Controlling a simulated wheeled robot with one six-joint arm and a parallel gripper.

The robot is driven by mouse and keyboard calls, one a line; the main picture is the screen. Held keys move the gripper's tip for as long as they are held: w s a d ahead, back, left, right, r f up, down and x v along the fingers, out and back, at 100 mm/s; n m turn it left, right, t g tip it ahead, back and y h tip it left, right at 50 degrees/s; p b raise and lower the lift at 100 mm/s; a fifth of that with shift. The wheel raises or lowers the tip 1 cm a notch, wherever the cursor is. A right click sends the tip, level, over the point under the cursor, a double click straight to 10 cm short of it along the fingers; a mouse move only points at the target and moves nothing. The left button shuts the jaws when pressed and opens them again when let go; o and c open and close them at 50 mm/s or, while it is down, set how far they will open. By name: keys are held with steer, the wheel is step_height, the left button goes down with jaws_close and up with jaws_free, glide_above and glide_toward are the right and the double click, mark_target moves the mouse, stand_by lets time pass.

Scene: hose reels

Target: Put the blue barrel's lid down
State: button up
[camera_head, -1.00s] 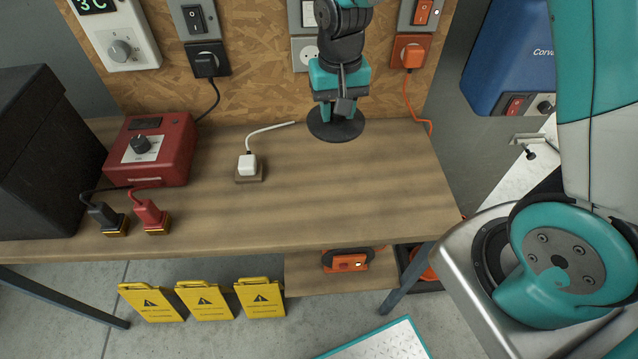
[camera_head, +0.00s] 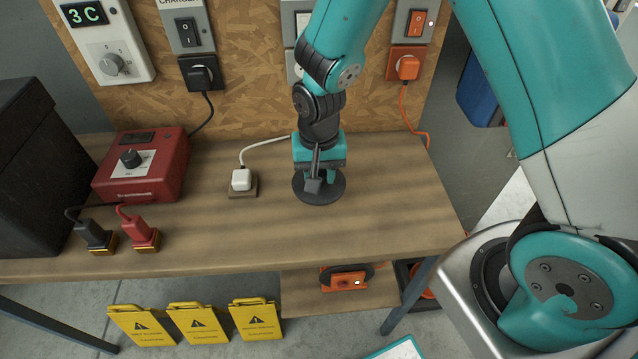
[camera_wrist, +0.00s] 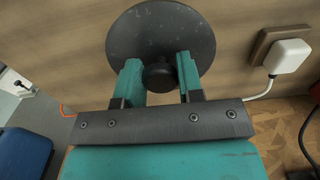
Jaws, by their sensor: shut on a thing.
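A dark round lid (camera_head: 334,190) with a knob is at the tabletop's middle in the head view. My gripper (camera_head: 318,178) points down and is shut on the lid's knob. In the wrist view the lid's disc (camera_wrist: 160,25) lies flat across my fingertips (camera_wrist: 160,76), with the knob between them. The lid is level and at or just above the wood; I cannot tell if it touches. A blue body (camera_head: 478,88) shows behind my arm at the right; most of it is hidden, and I cannot tell if it is the barrel.
On the wooden table (camera_head: 400,200), a white plug (camera_head: 241,179) in a block stands left of the lid. A red box (camera_head: 150,165), black plug (camera_head: 95,235) and red plug (camera_head: 138,228) are further left. An orange cord (camera_head: 418,115) hangs behind. The table's right part is clear.

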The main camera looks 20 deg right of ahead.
steer(key=shift+f, duration=2.1)
steer(key=shift+f, duration=0.1)
steer(key=o, duration=0.9)
